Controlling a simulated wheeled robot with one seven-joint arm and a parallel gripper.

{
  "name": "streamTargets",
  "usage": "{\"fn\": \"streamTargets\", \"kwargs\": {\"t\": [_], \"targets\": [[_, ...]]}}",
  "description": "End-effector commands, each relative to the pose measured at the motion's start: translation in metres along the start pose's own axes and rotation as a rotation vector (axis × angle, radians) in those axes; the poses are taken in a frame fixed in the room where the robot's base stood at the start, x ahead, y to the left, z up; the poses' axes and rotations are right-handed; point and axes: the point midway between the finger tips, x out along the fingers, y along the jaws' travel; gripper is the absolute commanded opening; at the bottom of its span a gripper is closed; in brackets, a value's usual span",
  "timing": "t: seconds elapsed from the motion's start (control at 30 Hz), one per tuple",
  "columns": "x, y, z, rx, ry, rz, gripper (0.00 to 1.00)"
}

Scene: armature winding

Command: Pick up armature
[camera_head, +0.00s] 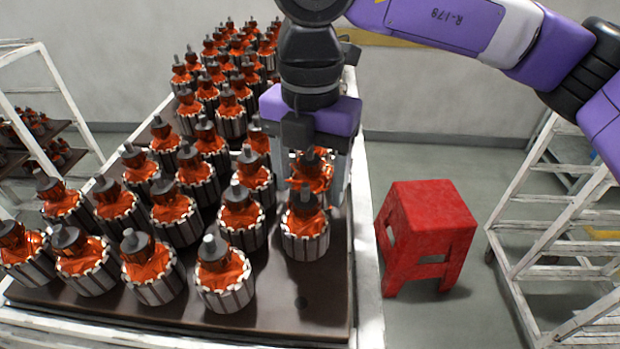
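Many armatures with orange windings, dark tops and grey slotted bodies stand upright in rows on a brown board (300,325). My gripper (312,190) points down at the right edge of the rows. Its fingers are apart, one on each side of an armature (313,170) in the right-hand column. Whether the fingers touch it cannot be seen. That armature's lower part is hidden by the armature in front of it (305,240), which stands on the board.
The board lies on a white-framed rack (368,290). A red stool (428,230) stands on the floor to its right. A white shelf cart (545,225) is at far right, and another rack (65,95) with armatures at far left. The board's front right corner is bare.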

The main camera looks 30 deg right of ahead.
Motion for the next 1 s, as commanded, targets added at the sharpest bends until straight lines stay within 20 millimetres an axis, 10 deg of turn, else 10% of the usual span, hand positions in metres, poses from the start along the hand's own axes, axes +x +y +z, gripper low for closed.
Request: {"fn": "streamTargets", "kwargs": {"t": [0.27,0.6,1.0], "targets": [[0.0038,0.0,-0.0002,-0.001,0.0,0.0,0.65],[0.0034,0.0,-0.0001,-0.001,0.0,0.0,0.01],[0.0009,0.0003,0.0002,0.0,-0.002,0.002,0.0]]}}
